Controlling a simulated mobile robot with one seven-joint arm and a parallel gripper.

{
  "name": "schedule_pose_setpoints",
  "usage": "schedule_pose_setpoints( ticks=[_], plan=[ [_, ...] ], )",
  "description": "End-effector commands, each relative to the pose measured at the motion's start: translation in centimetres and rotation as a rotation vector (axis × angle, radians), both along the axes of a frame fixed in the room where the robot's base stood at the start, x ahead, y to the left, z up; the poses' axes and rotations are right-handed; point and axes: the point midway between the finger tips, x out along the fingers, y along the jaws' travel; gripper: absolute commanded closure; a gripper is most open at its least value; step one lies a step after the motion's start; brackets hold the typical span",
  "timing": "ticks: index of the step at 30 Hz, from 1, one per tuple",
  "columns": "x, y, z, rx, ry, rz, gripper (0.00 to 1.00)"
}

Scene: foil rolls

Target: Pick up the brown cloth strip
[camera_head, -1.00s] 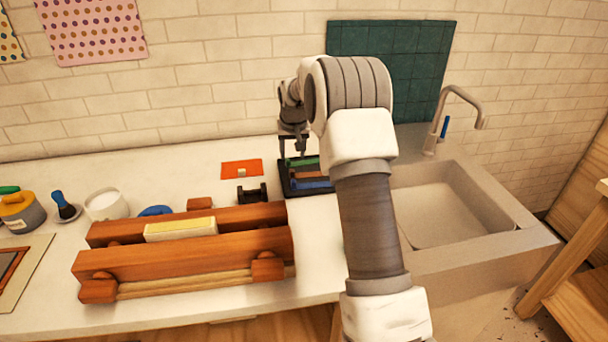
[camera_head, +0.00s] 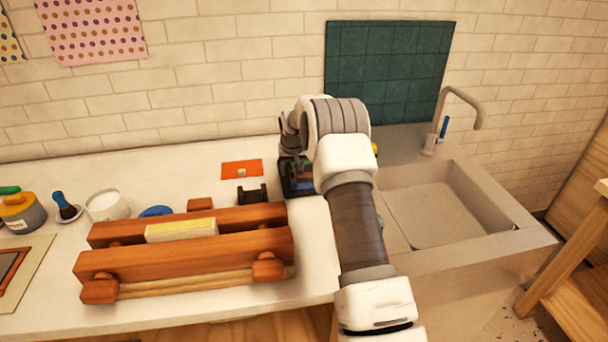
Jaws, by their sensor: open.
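The dark tray (camera_head: 284,189) lies on the counter left of the sink, mostly covered by my arm. A little blue shows low in it. The brown cloth strip cannot be made out now; my arm and gripper block the view of the tray's inside. My gripper (camera_head: 298,174) is low over the tray, pointing down, its fingers largely hidden behind my wrist and forearm. It is open, and nothing is seen held in it.
A wooden frame (camera_head: 182,263) with a pale yellow block (camera_head: 181,230) stands front left. A black holder (camera_head: 252,194) and an orange card (camera_head: 242,169) lie left of the tray. The sink (camera_head: 442,208) and tap (camera_head: 455,110) are at right.

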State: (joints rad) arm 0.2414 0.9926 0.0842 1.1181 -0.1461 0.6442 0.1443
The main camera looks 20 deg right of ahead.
Motion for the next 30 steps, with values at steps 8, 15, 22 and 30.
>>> schedule_pose_setpoints(
  ticks=[8, 15, 22, 30],
  plan=[
    [0.00, -0.01, 0.03, 0.000, 0.000, 0.000, 0.70],
    [-0.02, -0.01, 0.04, 0.000, 0.000, 0.000, 1.00],
    [-0.01, -0.01, 0.05, 0.000, 0.000, 0.000, 1.00],
    [0.04, -0.01, 0.82, -0.001, -0.002, 0.000, 1.00]
  ],
)
